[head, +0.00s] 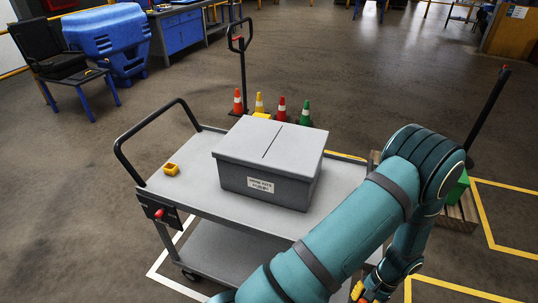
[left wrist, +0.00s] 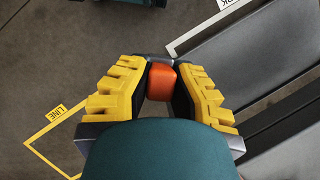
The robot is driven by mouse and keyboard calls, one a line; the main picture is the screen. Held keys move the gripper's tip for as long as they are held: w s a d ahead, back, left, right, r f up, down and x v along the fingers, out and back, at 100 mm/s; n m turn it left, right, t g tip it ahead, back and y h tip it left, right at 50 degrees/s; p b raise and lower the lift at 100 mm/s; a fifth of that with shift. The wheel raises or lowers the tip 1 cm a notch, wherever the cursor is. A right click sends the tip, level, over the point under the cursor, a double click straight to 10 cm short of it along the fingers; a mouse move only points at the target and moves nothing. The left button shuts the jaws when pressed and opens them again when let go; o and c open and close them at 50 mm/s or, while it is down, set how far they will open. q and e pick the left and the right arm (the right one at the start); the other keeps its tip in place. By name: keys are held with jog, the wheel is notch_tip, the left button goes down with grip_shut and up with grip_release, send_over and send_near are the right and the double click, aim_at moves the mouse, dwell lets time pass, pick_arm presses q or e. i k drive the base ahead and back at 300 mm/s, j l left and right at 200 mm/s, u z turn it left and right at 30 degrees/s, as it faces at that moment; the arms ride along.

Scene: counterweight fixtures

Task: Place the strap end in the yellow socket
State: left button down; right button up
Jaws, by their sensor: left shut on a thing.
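The yellow socket (head: 171,169) is a small open-topped yellow block on the left part of the grey trolley top in the head view. My left gripper (head: 362,293) is low at the bottom edge of the head view, beside the trolley's right side and well apart from the socket. In the left wrist view my left gripper (left wrist: 160,85) is shut on an orange block (left wrist: 161,80), which appears to be the strap end. I see no strap attached to it. The socket is not visible in the left wrist view. My right gripper is not in view.
A grey lidded box (head: 268,165) with a slot stands on the trolley (head: 205,190), right of the socket. A black handle (head: 150,125) rises at the trolley's left end. Several small cones (head: 280,108) stand behind. The trolley top around the socket is clear.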

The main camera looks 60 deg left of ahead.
aim_at(171, 171)
jog(key=k+j, duration=0.25)
jog(key=j, duration=0.2)
jog(key=k+j, duration=0.25)
jog(key=j, duration=0.15)
jog(key=k+j, duration=0.2)
jog(key=j, duration=0.25)
jog(key=k+j, duration=0.25)
jog(key=j, duration=0.15)
jog(key=k+j, duration=0.25)
jog(key=j, duration=0.2)
